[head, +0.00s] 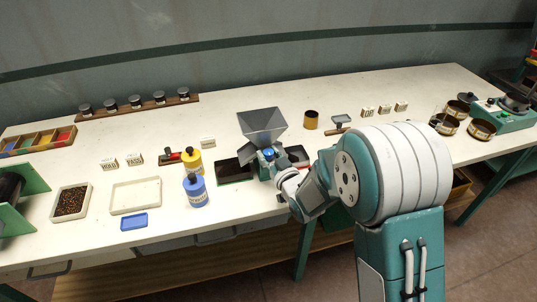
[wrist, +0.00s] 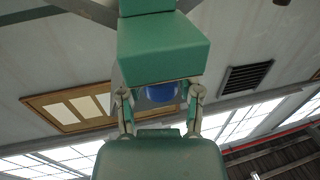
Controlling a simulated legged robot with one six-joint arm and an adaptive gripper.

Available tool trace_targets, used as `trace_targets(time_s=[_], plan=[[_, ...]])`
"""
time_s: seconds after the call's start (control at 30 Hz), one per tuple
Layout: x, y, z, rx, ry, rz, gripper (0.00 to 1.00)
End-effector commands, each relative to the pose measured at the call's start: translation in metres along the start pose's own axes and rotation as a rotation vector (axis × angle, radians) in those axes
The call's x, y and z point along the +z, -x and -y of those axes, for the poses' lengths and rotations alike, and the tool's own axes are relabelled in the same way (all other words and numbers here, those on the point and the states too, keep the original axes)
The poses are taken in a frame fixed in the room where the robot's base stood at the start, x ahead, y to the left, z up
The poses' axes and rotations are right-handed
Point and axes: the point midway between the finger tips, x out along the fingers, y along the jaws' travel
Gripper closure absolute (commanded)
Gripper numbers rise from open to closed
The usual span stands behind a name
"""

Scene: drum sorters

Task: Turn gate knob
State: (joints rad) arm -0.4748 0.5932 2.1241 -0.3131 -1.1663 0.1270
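A blue gate knob (head: 269,154) sits on the front of the green body under a grey hopper (head: 262,122) in the head view. In the wrist view, the blue knob (wrist: 161,92) shows below a green block (wrist: 165,50). My gripper (wrist: 160,98) has one finger on each side of the knob, with a small gap showing on both sides. The gripper looks open around the knob, not clamped on it. In the head view, my gripper (head: 277,168) is close in front of the knob, and its fingertips are too small to see clearly.
A dark tray (head: 236,172) lies left of the hopper. A brass cup (head: 311,120) stands behind to the right. The bench (head: 240,208) has its front edge under my arm.

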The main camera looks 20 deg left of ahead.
Motion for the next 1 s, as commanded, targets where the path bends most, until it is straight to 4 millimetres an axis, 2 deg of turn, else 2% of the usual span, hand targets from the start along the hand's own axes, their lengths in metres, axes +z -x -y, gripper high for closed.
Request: trace_targets(time_s=[0.4,0.5,0.67,1.0], plan=[[0.000,0.002,0.000,0.001,-0.001,0.000,0.24],[0.000,0.007,-0.001,0.002,0.000,0.000,0.24],[0.000,0.033,-0.001,0.003,-0.001,0.003,0.24],[0.002,0.100,0.000,0.002,0.000,0.004,0.24]])
